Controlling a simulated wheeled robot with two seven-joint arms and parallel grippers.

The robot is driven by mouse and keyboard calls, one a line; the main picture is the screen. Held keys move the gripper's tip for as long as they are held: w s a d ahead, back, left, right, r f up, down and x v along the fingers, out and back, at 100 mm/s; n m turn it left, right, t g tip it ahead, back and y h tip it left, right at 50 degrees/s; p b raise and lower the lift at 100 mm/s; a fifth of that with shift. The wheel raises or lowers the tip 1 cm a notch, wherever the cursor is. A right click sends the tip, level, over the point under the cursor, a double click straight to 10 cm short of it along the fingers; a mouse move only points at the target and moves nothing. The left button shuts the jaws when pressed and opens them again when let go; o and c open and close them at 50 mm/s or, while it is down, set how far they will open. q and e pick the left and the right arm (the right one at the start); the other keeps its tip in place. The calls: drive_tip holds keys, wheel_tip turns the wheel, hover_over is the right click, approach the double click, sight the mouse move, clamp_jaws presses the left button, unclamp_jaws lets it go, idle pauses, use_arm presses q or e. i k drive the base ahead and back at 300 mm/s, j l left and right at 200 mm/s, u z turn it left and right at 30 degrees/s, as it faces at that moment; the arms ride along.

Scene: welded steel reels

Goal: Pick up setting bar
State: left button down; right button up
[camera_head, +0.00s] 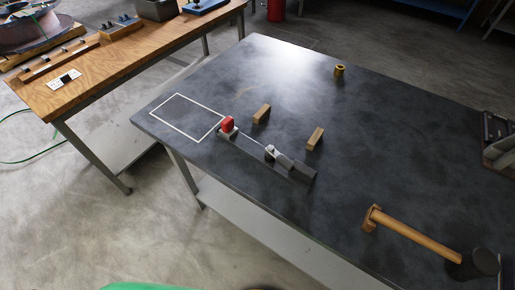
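A long thin metal bar (250,141), which looks like the setting bar, lies on the dark table (345,105). It runs from upper left to lower right. A red block (227,124) is at its left end, a pale grey clamp-like piece (279,157) is further along, and a dark block (303,172) is at its right end. I cannot tell whether these pieces are all joined. Neither of my grippers shows in the head view.
Two wooden blocks (262,114) (315,138) stand just behind the bar. A white outlined rectangle (186,117) lies empty to its left. A wooden-handled mallet (420,237) lies at the right front. A small brass cylinder (339,71) stands at the back. A wooden bench (110,72) is at left.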

sight(303, 178)
drive_tip(key=k+l, duration=0.15)
drive_tip(key=l, duration=0.25)
drive_tip(key=k+l+u, duration=0.15)
drive_tip(key=l, duration=0.25)
drive_tip(key=k+l, duration=0.2)
drive_tip(key=l, duration=0.2)
drive_tip(key=k+l+u, duration=0.15)
drive_tip(key=l, duration=0.25)
